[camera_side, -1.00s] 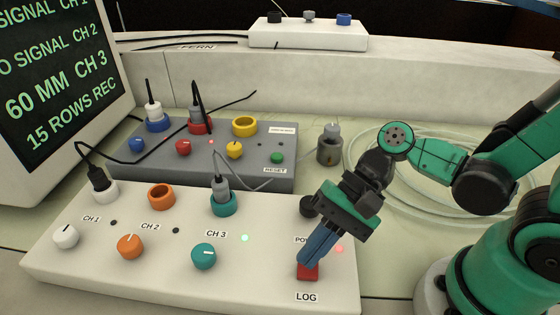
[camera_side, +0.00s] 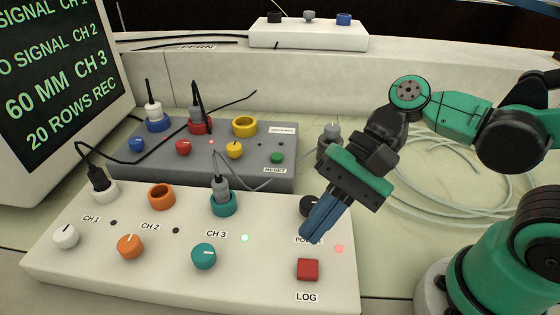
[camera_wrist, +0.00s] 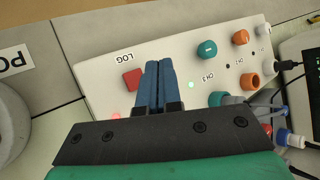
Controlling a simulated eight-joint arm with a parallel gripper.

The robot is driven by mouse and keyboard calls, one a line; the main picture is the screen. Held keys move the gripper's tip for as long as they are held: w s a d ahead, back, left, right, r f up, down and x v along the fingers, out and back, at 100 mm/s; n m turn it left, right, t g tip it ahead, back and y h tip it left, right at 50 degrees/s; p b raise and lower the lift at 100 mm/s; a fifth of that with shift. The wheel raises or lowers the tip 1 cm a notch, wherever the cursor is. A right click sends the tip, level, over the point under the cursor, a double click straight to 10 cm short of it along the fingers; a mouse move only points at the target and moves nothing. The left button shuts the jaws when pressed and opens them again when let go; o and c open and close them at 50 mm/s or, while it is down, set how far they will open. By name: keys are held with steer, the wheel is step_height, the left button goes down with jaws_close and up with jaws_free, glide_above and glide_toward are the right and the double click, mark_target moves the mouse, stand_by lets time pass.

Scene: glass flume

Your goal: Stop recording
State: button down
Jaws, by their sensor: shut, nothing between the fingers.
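The red LOG button (camera_side: 308,269) is at the right front of the white box (camera_side: 120,272), and it also shows in the wrist view (camera_wrist: 132,79). My gripper (camera_side: 306,235) is shut and empty. Its blue fingers are above the box, up and behind the button, apart from it. A red light (camera_side: 339,249) and a green light (camera_side: 245,238) are lit on the box. The screen (camera_side: 62,80) reads "60 MM CH 3" and "20 ROWS REC"; its upper lines are partly cut off. The POWER label is partly hidden by my fingers.
A grey box (camera_side: 115,165) with coloured knobs and a green RESET button (camera_side: 277,158) stands behind. A grey plug (camera_side: 220,187) sits in the teal CH 3 socket. A dark grey cup-like piece (camera_side: 327,147) and coiled tubing (camera_side: 480,200) lie near my arm.

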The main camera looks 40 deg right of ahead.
steer(key=shift+r, duration=0.6)
step_height(320, 180, up, 6)
steer(key=s+d+n+t+h, duration=0.1)
steer(key=n+h, duration=0.5)
steer(key=n, duration=1.2)
steer(key=shift+s+d+r+n+t+h, duration=0.15)
steer(key=shift+s+d+n+t+h, duration=0.25)
steer(key=shift+s, duration=0.4)
steer(key=shift+a, duration=0.1)
